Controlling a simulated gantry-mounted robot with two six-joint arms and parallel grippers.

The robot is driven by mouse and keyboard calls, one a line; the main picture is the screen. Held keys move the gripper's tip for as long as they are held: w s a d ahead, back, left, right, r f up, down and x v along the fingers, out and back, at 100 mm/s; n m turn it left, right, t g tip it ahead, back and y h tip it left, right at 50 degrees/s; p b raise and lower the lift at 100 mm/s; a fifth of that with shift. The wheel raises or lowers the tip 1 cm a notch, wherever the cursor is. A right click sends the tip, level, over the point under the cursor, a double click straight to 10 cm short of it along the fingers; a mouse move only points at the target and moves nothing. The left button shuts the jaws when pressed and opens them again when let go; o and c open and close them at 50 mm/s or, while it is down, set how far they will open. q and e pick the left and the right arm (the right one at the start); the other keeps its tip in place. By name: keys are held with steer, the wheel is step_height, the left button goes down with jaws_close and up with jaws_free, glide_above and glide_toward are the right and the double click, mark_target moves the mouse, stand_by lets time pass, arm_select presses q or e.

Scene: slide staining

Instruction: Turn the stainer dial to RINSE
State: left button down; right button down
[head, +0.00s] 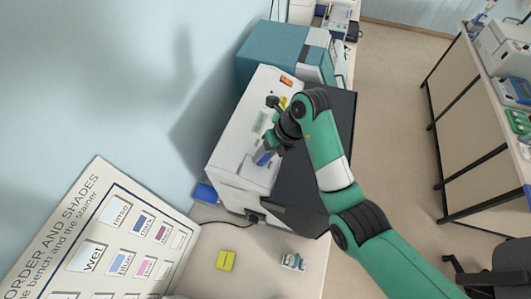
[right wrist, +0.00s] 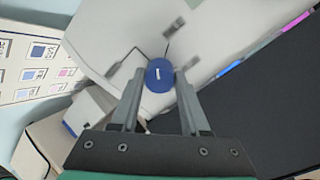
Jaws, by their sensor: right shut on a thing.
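The stainer (head: 232,165) is a white machine with a dark top, standing on the bench against the wall. Its blue dial (head: 263,158) sits on the white front panel; in the right wrist view the dial (right wrist: 160,68) is round with a short white mark. Thin lines run from around it to small grey labels (right wrist: 174,27), whose words are too blurred to read. My right gripper (head: 271,147) is shut on the dial, with one finger on each side of it in the right wrist view (right wrist: 159,86). My left gripper is not in view.
A poster board of colour shades (head: 100,235) leans at the left. A yellow block (head: 226,260) and a small rack (head: 293,261) lie on the bench in front. A teal machine (head: 280,50) stands behind the stainer. Another bench with equipment is at the right.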

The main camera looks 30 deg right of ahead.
steer(key=n, duration=0.3)
steer(key=shift+n, duration=0.3)
steer(key=shift+f+n, duration=0.1)
steer(key=shift+n, duration=1.8)
steer(key=shift+c, duration=1.9)
jaws_free()
